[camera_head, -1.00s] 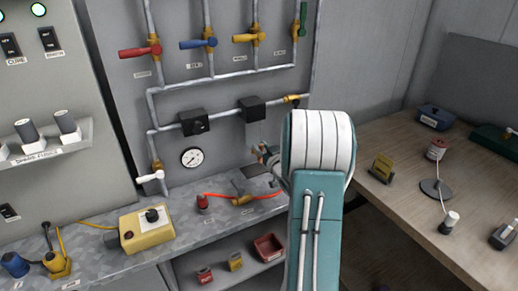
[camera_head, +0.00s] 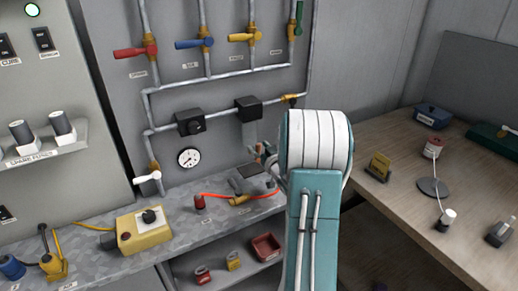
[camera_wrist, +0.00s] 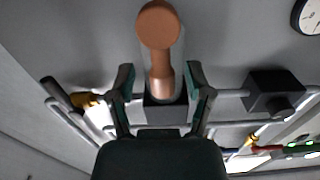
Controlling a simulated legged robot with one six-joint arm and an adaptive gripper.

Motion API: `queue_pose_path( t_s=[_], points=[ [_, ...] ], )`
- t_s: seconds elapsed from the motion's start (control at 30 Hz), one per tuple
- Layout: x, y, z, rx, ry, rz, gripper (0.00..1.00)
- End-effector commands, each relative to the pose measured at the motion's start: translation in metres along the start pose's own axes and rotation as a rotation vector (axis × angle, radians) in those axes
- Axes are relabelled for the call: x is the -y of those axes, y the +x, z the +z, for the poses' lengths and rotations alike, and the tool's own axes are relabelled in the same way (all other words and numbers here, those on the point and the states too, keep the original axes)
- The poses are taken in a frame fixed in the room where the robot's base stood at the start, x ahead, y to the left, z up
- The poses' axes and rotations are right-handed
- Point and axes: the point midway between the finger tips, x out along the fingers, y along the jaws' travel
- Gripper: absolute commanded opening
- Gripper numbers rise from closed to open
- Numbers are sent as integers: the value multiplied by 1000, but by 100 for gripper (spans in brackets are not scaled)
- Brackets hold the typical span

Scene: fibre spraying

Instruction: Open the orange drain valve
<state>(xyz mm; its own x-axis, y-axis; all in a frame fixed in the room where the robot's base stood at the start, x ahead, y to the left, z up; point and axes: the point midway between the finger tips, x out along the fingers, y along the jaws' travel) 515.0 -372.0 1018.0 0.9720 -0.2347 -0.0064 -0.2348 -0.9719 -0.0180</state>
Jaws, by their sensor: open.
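An orange, round-ended handle (camera_wrist: 158,50), which looks like the drain valve, stands out between my fingers in the wrist view. Its narrower stem runs toward a pale pipe and a black box. My gripper (camera_wrist: 160,78) is open, with one finger on each side of the stem; I cannot tell whether either touches it. In the head view, a small orange-brown part (camera_head: 261,150) shows beside my gripper (camera_head: 268,160), below the right black box (camera_head: 248,108). My arm hides most of the gripper there.
Red, blue, yellow and green valve handles line the upper pipes. A pressure gauge (camera_head: 189,158) and a left black box (camera_head: 190,122) are on the wall. The grey counter (camera_head: 90,245) below holds a yellow control box (camera_head: 143,230) and a red cable. A wooden table (camera_head: 400,215) stands right.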

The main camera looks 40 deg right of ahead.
Motion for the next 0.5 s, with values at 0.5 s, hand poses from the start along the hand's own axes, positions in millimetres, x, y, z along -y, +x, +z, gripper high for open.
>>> queue_pose_path(
  t_s=[0.5],
  points=[
    [-2,-72,0,0,0,4,66]
  ],
)
